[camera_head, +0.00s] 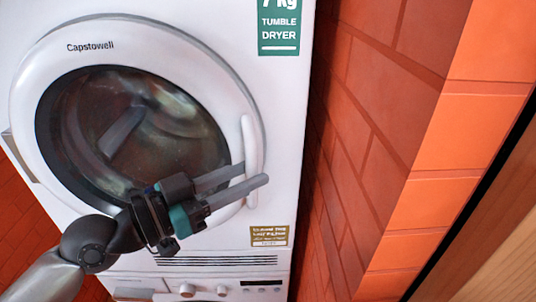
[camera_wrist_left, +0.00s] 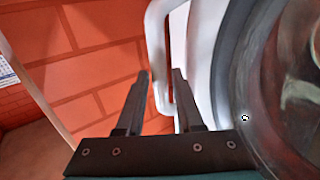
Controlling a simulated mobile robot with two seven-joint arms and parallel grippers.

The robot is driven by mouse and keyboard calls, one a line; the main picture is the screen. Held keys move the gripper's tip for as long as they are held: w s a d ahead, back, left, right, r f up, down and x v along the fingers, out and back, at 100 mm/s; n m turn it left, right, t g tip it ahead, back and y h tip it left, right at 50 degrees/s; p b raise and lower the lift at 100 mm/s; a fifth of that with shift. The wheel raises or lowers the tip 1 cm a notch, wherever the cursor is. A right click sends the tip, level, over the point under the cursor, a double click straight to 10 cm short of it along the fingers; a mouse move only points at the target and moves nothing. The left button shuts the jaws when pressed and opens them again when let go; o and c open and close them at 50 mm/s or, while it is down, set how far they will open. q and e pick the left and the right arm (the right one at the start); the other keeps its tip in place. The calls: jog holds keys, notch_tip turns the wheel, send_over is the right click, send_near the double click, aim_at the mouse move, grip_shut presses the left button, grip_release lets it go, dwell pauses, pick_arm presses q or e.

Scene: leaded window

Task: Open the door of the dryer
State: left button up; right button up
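The white dryer (camera_head: 285,110) has a round door (camera_head: 225,75) with a dark glass window, and the door looks shut. A white vertical bar handle (camera_head: 249,135) is on the door's right side. My left gripper (camera_head: 256,175) is open at the handle's lower part. In the left wrist view, the handle (camera_wrist_left: 154,45) runs down between the two fingertips of my left gripper (camera_wrist_left: 161,76). The handle looks nearer the left-hand finger; I cannot tell whether they touch. My right gripper is in neither view.
A red brick wall (camera_head: 385,110) stands close to the dryer's right side, with a narrow gap. A wooden surface (camera_head: 490,245) is at the lower right.

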pick_arm(q)
jog(key=shift+p+x, duration=0.8)
jog(key=shift+x, duration=1.45)
jog(key=shift+c, duration=0.3)
grip_shut()
